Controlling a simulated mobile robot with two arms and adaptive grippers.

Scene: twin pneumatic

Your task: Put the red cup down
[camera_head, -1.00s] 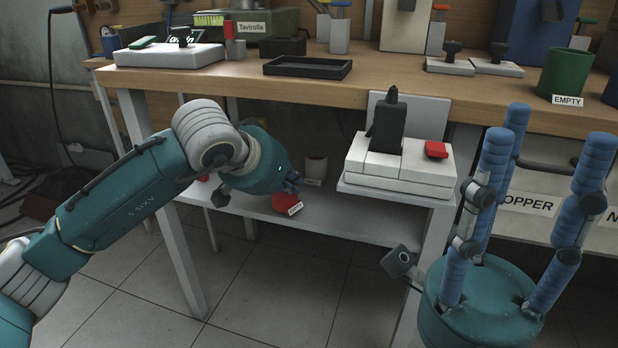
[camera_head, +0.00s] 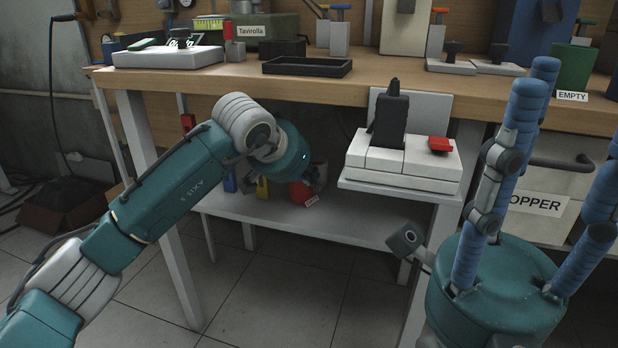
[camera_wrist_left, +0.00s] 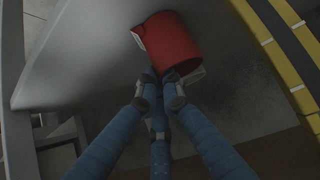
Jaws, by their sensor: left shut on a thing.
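The red cup (camera_head: 298,193) with a white label is at the lower shelf (camera_head: 330,227) under the workbench, partly behind my left gripper (camera_head: 314,184). In the left wrist view the red cup (camera_wrist_left: 175,42) lies at the tips of my blue fingers (camera_wrist_left: 160,88), which close in on its near end. My left gripper is shut on it. I cannot tell whether the cup touches the shelf. My right gripper (camera_head: 560,110) is at the right, fingers up, spread and empty.
A blue cup (camera_head: 230,181) and a yellow cup (camera_head: 262,187) stand on the shelf left of the red cup. A grey cup (camera_head: 320,172) is partly hidden behind my gripper. A white drawer-like box (camera_head: 400,165) juts out to the right. The shelf's front is bare.

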